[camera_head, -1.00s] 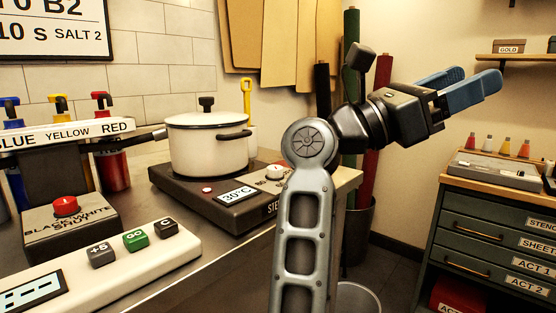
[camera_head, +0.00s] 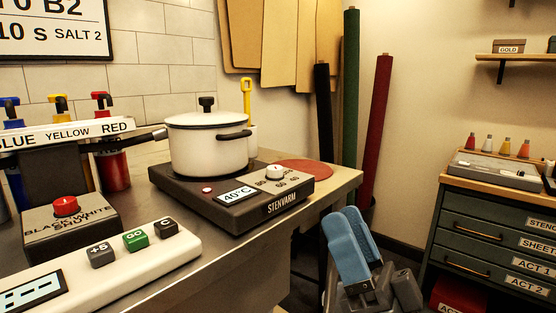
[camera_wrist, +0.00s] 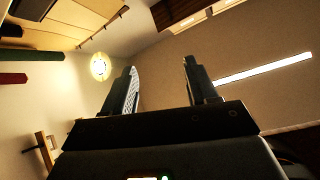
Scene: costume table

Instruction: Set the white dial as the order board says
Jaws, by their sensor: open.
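The white dial (camera_head: 275,171) sits on top of the dark STENVARM hot plate (camera_head: 240,212), at its right side, with printed numbers around it. The hot plate's display (camera_head: 237,194) reads 40°C. A white pot (camera_head: 208,145) with a lid stands on the plate. The order board (camera_head: 54,28) is cut off at the upper left; "TO B2", "10 S" and "SALT 2" are readable. My gripper (camera_head: 347,222) has blue fingers and is to the right of the table, apart from the dial. In the wrist view my gripper (camera_wrist: 160,85) is open and empty, facing wall and ceiling.
A red round mat (camera_head: 305,170) lies behind the dial. A white panel with +5, GO and C buttons (camera_head: 134,240) is in front. A BLACK WHITE SHUT box (camera_head: 70,225) with a red button stands left. A drawer cabinet (camera_head: 495,235) stands right. Fabric rolls (camera_head: 375,130) lean behind.

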